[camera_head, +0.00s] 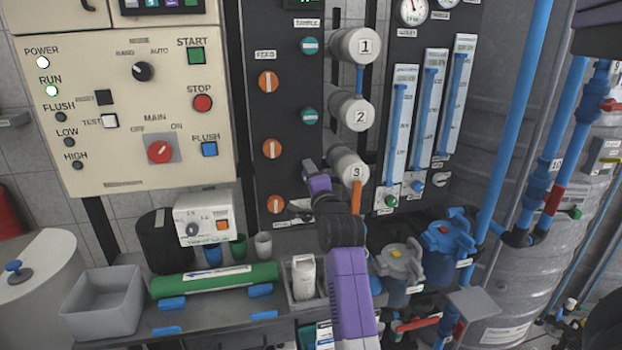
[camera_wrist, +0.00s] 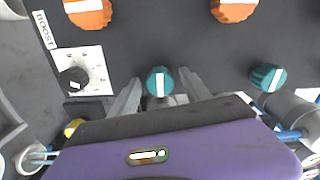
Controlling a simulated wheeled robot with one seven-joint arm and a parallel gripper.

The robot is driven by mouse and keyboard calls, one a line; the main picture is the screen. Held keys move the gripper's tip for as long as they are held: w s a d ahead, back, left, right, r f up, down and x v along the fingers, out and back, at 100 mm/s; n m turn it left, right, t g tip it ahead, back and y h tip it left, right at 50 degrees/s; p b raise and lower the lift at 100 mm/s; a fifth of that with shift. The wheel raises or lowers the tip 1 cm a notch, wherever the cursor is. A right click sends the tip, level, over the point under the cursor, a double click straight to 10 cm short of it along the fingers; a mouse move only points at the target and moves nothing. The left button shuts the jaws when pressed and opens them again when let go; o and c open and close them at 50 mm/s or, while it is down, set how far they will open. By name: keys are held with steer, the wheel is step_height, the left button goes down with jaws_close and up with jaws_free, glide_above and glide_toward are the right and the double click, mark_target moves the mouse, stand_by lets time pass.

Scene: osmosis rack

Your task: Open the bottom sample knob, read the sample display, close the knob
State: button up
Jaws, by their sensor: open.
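The bottom sample knob is teal with a white stripe and sits in the middle of the wrist view (camera_wrist: 160,82). In the head view my gripper (camera_head: 312,172) hides it. My gripper (camera_wrist: 160,76) is open, with one finger on each side of the knob; I cannot tell whether they touch it. The stripe runs up and down in the wrist view. The upper sample knobs (camera_head: 310,45) and (camera_head: 310,116) have their stripes level in the head view. The sample display (camera_head: 305,4) is cut off at the top edge and unreadable.
Orange feed knobs (camera_head: 268,82) line the panel's left side. White numbered cylinders (camera_head: 352,115) stick out to the right, close to my gripper. A small boost dial (camera_wrist: 76,78) is left in the wrist view. A green cylinder (camera_head: 215,280) lies on the shelf below.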

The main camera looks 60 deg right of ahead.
steer(key=b+v, duration=0.1)
steer(key=v, duration=0.6)
steer(key=shift+s+a, duration=0.15)
steer(key=shift+s, duration=0.1)
stand_by(0.3)
steer(key=a+r+n+t, duration=0.4)
steer(key=a+n, duration=0.2)
steer(key=n, duration=0.2)
steer(key=s+a+f+n+t+y, duration=0.2)
steer(key=a+f+n+y, duration=0.15)
steer(key=a+n, duration=0.35)
steer(key=s+a+f+n+t+y, duration=0.1)
steer(key=a+f+n+t+y, duration=0.25)
steer(key=a, duration=0.65)
steer(key=s+a+f+n+g+y, duration=0.2)
steer(key=s+a+f, duration=0.2)
steer(key=s+a, duration=0.2)
steer(key=s+a+f+n+g+y, duration=0.2)
steer(key=s+a, duration=0.4)
steer(key=s, duration=0.3)
steer(key=s+a+f+n+g+y+p, duration=0.1)
steer(key=s+a+f+n+g+y, duration=0.1)
steer(key=s+a+f, duration=0.5)
steer(key=shift+s+n+y, duration=0.35)
steer(key=shift+n+y, duration=0.05)
steer(key=shift+n, duration=0.25)
